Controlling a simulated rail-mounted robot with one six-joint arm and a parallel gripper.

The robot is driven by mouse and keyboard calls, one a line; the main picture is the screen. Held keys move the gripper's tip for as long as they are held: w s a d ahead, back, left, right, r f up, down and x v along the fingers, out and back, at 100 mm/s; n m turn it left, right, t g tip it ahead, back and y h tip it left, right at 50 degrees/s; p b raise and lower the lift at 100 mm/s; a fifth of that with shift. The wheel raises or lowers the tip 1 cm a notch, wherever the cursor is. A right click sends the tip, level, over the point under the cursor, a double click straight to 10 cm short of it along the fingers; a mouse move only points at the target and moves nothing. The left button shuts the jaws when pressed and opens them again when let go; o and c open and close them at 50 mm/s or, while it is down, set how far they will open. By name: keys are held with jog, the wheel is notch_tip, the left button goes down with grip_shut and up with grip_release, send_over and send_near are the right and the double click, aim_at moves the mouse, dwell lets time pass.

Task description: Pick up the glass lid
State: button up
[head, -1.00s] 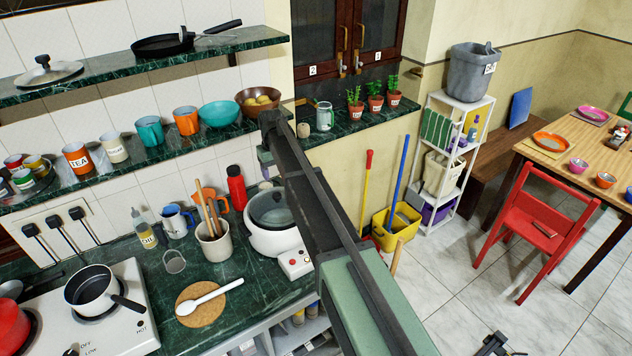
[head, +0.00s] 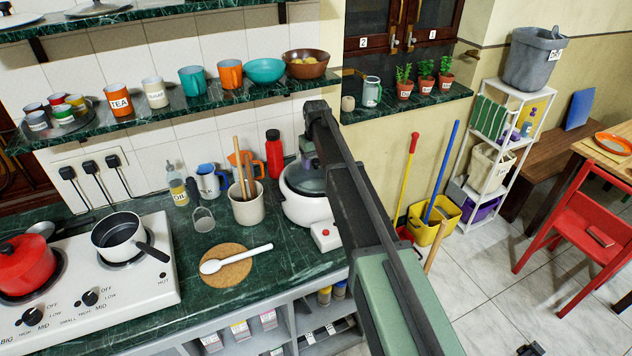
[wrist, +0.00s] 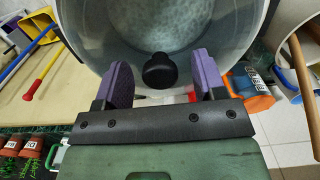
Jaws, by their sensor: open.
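The glass lid (head: 308,179) lies on the white cooker (head: 303,208) on the green counter, partly hidden behind my arm in the head view. In the wrist view the round, clear lid (wrist: 120,32) fills the top middle, with its black knob (wrist: 159,71) facing my gripper. My gripper (wrist: 161,80) is open, with one purple pad to the left of the knob and one to the right. Gaps show between the knob and both pads. In the head view my gripper (head: 306,150) is mostly hidden by the arm, above the lid.
A shelf with bowls (head: 264,71) runs above. A spoon (head: 235,259) lies on a cork mat (head: 226,279).

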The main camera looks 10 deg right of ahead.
jog(key=shift+f, duration=0.15)
grip_shut()
jog(key=shift+p, duration=0.3)
